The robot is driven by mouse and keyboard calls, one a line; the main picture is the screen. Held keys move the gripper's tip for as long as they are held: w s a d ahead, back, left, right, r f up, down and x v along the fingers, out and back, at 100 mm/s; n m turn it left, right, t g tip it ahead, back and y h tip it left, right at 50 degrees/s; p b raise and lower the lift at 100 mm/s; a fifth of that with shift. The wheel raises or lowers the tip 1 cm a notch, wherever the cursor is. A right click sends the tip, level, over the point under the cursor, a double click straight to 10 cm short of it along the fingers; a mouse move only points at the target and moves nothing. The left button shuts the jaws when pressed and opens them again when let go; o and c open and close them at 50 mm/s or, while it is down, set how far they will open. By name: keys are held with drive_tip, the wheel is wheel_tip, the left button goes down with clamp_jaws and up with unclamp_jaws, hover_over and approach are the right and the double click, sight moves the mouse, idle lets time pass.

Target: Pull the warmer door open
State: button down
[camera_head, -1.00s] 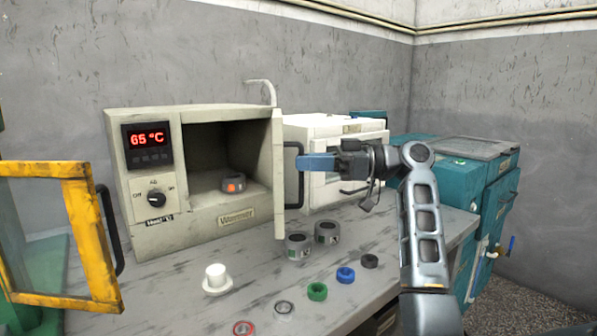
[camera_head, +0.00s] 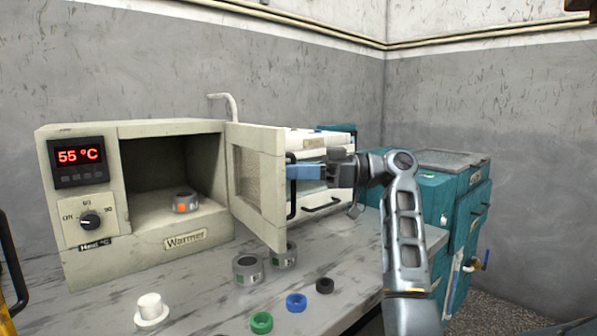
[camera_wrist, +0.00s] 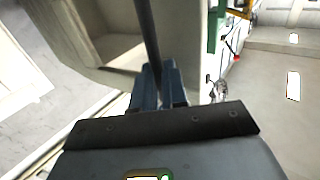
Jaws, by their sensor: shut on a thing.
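The warmer (camera_head: 95,215) is a cream box at the left of the head view, with a red 55 °C display. Its door (camera_head: 256,185) stands open at the right side, angled outward, so the cavity shows. The dark door handle (camera_head: 291,190) is on the door's outer edge. My gripper (camera_head: 300,173) has blue fingers and is shut on the handle. In the wrist view the handle (camera_wrist: 148,35) runs down between the blue fingers (camera_wrist: 158,88). A grey ring part with an orange spot (camera_head: 185,201) sits inside the warmer.
Two grey cylinders (camera_head: 248,270) stand on the table below the door. Green (camera_head: 261,323), blue (camera_head: 296,302) and black (camera_head: 325,285) rings and a white knobbed piece (camera_head: 150,309) lie in front. A white machine (camera_head: 318,145) is behind the door; teal cabinets (camera_head: 455,205) stand right.

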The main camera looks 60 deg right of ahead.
drive_tip(key=shift+w, duration=0.4)
drive_tip(key=c, duration=1.2)
unclamp_jaws()
drive_tip(key=shift+f, duration=0.2)
drive_tip(key=shift+o, duration=0.2)
drive_tip(key=v, duration=0.7)
drive_tip(key=shift+s+d, duration=0.25)
drive_tip(key=shift+s, duration=0.1)
